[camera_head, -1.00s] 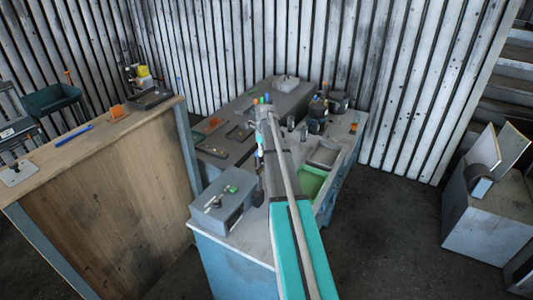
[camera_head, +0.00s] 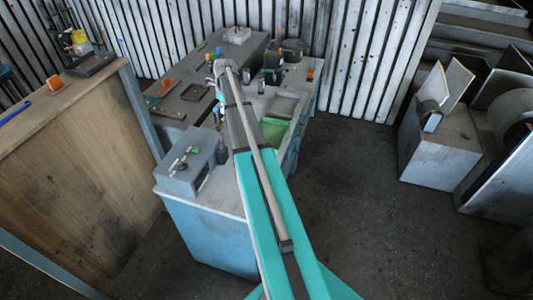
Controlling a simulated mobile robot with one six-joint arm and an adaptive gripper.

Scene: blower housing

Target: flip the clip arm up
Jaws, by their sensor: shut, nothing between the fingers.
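A grey box-shaped housing (camera_head: 188,172) stands on the near left corner of the blue bench. Small pale metal clip parts (camera_head: 180,161) lie across its top, with a green piece (camera_head: 196,150) beside them. I cannot tell the clip arm from the other clip parts or see its angle at this size. My teal and grey arm reaches over the bench. My gripper (camera_head: 218,118) shows as a small dark shape under the far end of the arm, behind and right of the housing. It is shut and empty, apart from the clip. Its fingertips are hard to make out.
A green-bottomed tray (camera_head: 273,131) and a grey tray (camera_head: 284,104) lie right of my arm. Dark containers (camera_head: 292,50) stand at the back. A wooden panel (camera_head: 85,150) closes off the left. The floor right of the bench is clear.

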